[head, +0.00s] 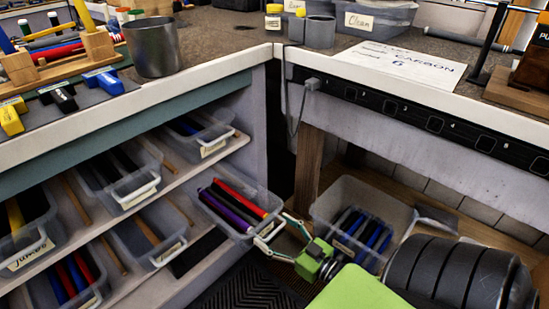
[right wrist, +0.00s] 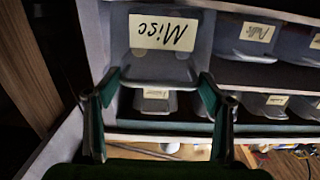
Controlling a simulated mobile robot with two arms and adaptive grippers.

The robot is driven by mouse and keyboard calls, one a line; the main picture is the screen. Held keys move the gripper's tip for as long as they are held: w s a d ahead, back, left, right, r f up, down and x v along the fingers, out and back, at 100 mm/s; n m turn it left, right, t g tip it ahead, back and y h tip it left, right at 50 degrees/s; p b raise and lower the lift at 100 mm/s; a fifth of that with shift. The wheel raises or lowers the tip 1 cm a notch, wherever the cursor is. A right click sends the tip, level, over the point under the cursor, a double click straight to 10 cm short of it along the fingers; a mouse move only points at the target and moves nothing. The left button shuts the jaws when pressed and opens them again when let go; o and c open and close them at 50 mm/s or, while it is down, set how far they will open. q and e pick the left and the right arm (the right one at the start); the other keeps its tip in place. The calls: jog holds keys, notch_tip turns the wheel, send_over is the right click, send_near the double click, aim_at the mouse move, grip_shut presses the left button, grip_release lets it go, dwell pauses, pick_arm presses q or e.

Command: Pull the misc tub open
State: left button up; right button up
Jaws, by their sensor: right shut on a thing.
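The misc tub (head: 262,226) is a clear plastic tub with red, purple and dark grips in it. It sticks out past the front edge of the shelf unit, at the unit's right end, in the head view. In the right wrist view the misc tub (right wrist: 160,68) shows its front with a cream "Misc" label, upside down. My right gripper (head: 270,229) has its two fingers on either side of the tub's front end and is shut on it; the right wrist view also shows the gripper (right wrist: 158,88). My left gripper is not in view.
Other clear tubs of grips (head: 122,175) fill the shelves to the left. An open clear bin (head: 362,195) with blue and black grips stands below right, close to my right gripper. Black round weights (head: 450,275) stand at lower right. The worktop edge (head: 130,118) overhangs the shelves.

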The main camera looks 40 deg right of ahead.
jog(key=o, duration=1.6)
jog(key=shift+c, duration=0.2)
jog(key=shift+s, duration=0.1)
jog(key=s, duration=1.1)
jog(key=shift+s+d, duration=0.4)
jog(key=shift+d, duration=0.05)
